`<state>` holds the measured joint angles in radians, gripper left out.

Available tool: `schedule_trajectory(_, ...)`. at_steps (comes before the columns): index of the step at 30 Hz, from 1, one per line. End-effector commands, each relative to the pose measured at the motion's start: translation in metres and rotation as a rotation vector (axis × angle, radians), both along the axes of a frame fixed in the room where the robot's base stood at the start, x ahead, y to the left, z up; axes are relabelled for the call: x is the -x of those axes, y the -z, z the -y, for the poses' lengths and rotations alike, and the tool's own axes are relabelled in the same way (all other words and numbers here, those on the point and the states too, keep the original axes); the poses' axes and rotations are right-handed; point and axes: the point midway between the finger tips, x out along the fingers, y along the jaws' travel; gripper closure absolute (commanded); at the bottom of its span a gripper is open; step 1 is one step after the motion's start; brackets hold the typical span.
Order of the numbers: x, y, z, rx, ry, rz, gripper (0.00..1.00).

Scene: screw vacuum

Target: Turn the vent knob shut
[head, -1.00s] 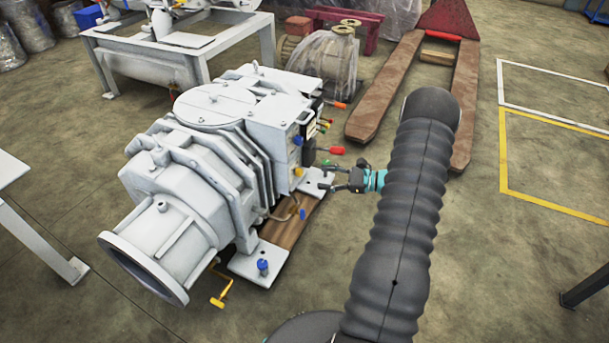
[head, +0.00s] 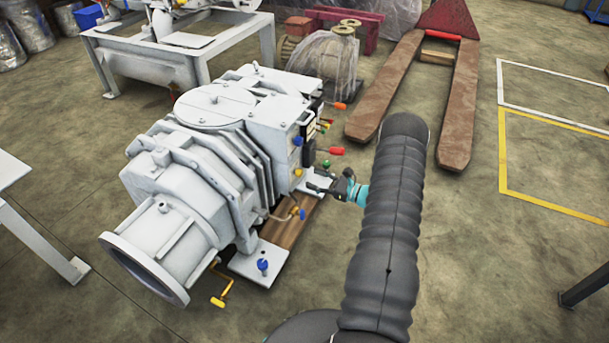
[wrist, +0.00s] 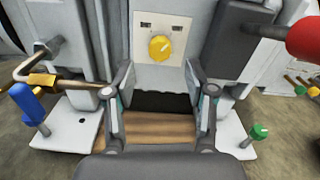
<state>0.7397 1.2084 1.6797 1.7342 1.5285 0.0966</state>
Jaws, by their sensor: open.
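My gripper (head: 322,189) is open and empty beside the grey pump's right side. In the wrist view its two fingers (wrist: 161,84) are spread apart. A round yellow knob (wrist: 159,48) on a pale plate shows ahead, beyond and between the fingertips, not touched. The yellow knob also shows small in the head view (head: 299,172). No label tells which control is the vent knob.
A red handle (wrist: 304,37) on a dark bar juts in at the upper right of the wrist view. A brass pipe (wrist: 42,79) runs at left. A wooden beam (wrist: 160,128) lies below the fingers. Open floor (head: 500,260) lies to the right.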

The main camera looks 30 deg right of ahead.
Motion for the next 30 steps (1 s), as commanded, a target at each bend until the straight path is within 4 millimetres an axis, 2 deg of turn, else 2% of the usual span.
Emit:
schedule_trajectory(3, -0.016, -0.001, -0.013, 0.0, -0.003, 0.001, 0.45)
schedule_trajectory(9, -0.031, 0.0, -0.025, 0.0, -0.001, 0.0, 0.45)
schedule_trajectory(20, -0.036, 0.0, -0.028, 0.001, 0.0, 0.001, 0.45)
schedule_trajectory(21, -0.036, 0.0, -0.028, 0.001, 0.0, 0.001, 0.47)
schedule_trajectory(27, -0.035, 0.0, -0.028, 0.001, 0.0, 0.001, 0.97)
schedule_trajectory(30, -0.035, 0.0, -0.028, 0.001, 0.0, 0.001, 1.0)
